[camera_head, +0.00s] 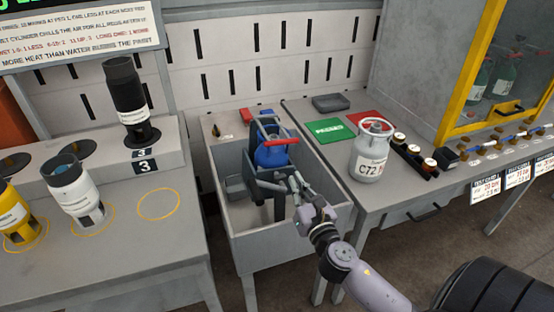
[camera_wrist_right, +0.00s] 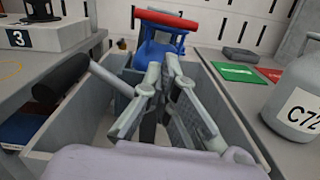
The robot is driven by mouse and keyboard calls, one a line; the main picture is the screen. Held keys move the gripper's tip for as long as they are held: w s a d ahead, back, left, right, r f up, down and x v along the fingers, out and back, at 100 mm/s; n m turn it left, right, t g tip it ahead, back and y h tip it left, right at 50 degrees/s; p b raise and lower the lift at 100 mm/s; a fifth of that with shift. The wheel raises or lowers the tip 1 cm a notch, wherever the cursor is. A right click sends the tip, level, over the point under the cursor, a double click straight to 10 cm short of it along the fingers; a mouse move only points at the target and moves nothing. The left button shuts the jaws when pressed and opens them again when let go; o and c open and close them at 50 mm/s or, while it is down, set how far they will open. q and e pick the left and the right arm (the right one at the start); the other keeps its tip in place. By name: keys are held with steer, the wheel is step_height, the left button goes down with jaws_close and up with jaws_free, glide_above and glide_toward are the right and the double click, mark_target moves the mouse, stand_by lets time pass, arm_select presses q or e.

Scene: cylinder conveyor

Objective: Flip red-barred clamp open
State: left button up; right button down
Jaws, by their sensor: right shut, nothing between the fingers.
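The red bar of the clamp (camera_head: 277,142) lies across the top of a blue cylinder (camera_head: 272,157) standing in the grey trough. In the right wrist view the red bar (camera_wrist_right: 166,19) shows above the blue cylinder's frame (camera_wrist_right: 160,48), beyond my fingers. My right gripper (camera_head: 297,182) reaches over the trough, in front of and below the red bar. Its fingers (camera_wrist_right: 163,72) are shut and empty, apart from the bar. The clamp's lower parts are partly hidden by the gripper. My left gripper is out of view.
The grey trough (camera_head: 247,240) has raised walls around the gripper. A white C72 cylinder (camera_head: 369,160) stands on the right bench beside green (camera_head: 330,131) and red pads. A black-ended handle (camera_wrist_right: 62,80) crosses the trough's left side. Several cylinders stand on the left bench.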

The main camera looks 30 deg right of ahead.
stand_by(0.3)
steer(key=p+x, duration=0.1)
steer(key=x, duration=0.9)
